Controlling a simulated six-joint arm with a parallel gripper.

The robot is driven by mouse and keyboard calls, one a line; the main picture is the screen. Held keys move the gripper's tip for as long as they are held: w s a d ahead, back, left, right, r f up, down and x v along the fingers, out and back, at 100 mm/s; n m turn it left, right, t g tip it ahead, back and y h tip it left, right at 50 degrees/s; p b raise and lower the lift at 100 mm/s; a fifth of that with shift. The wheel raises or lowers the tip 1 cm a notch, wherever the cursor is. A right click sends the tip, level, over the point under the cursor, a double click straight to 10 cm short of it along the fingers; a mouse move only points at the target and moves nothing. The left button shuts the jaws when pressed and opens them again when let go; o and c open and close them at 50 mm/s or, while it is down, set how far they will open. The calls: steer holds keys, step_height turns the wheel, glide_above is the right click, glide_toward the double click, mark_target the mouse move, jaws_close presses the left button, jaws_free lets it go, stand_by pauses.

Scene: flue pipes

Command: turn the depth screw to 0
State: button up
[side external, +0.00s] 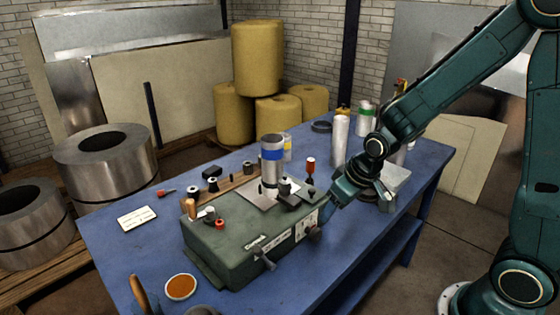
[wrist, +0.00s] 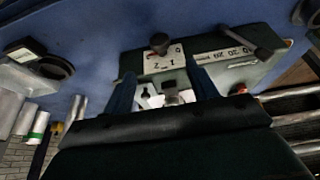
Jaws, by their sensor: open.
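The green machine (side external: 240,240) stands on the blue bench. In the side view the knob (side external: 312,231) is partly hidden beside my fingers. My gripper (side external: 325,222) is just right of that face. In the wrist view my gripper (wrist: 160,72) is open, its two blue fingers apart and the knob beyond their tips, not between them.
A crank handle (side external: 264,257) sticks out of the machine's front, near a second numbered scale (wrist: 222,54). A blue-banded cylinder (side external: 272,160) stands on top. The bench's front right is clear.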

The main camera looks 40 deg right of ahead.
mark_target(318, 231)
steer(key=shift+x, duration=6.2)
steer(key=shift+c, duration=0.5)
steer(key=c, duration=0.9)
steer(key=shift+o, duration=0.2)
